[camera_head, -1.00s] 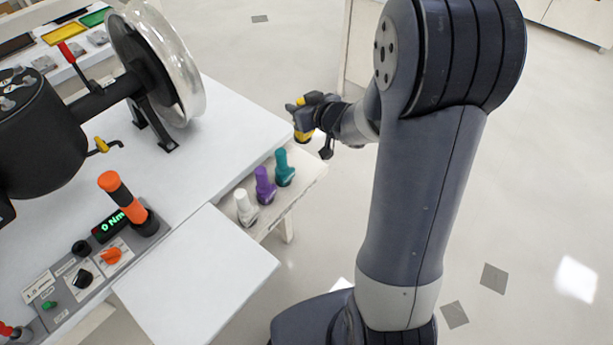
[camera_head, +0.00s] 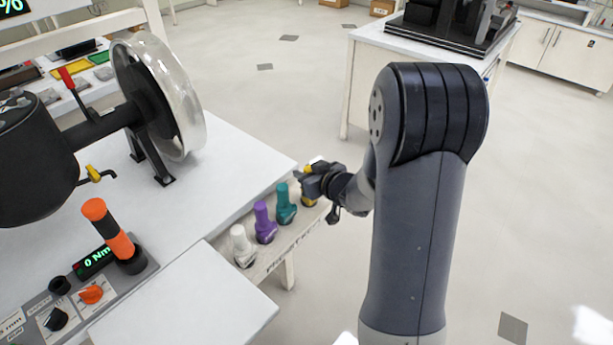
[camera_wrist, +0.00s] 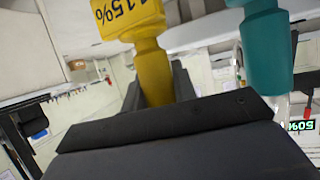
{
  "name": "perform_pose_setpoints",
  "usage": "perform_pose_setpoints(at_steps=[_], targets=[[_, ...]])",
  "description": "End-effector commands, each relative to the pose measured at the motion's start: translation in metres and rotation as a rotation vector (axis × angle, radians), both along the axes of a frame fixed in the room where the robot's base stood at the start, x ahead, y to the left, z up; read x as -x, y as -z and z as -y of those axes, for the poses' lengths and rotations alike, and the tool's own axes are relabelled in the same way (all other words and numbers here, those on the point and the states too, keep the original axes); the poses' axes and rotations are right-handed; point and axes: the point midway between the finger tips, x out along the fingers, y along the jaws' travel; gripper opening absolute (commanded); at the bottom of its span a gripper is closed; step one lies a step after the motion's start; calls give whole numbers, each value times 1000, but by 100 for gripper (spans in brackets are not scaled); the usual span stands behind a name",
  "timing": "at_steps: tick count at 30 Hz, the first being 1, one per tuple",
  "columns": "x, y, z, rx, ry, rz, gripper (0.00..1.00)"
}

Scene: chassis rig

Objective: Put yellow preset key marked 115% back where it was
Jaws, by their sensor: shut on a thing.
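The yellow preset key marked 115% (camera_wrist: 152,68) is between my gripper's jaws in the wrist view, its "115%" label at the top of the picture. In the head view only small yellow parts of the key (camera_head: 309,201) show around my gripper (camera_head: 312,184). My gripper is shut on it at the far end of the key shelf, just beyond the teal key (camera_head: 286,205). The teal key also stands close on the right in the wrist view (camera_wrist: 266,50). Whether the yellow key's base touches the shelf is hard to tell.
A purple key (camera_head: 264,224) and a white key (camera_head: 242,246) stand in the same row on the shelf (camera_head: 283,250). The white bench (camera_head: 205,190) carries a wheel (camera_head: 165,95) and an orange-black handle (camera_head: 115,236). Open floor lies right of the shelf.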

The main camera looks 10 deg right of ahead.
Motion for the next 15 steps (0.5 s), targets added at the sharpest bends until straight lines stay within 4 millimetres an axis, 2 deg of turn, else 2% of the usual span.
perform_pose_setpoints(at_steps=[10, 11, 15], targets=[[0, 4, 0, 0, 1, 2, 6], [0, 4, 0, 0, 1, 2, 28], [0, 3, 0, 0, 0, 1, 39]])
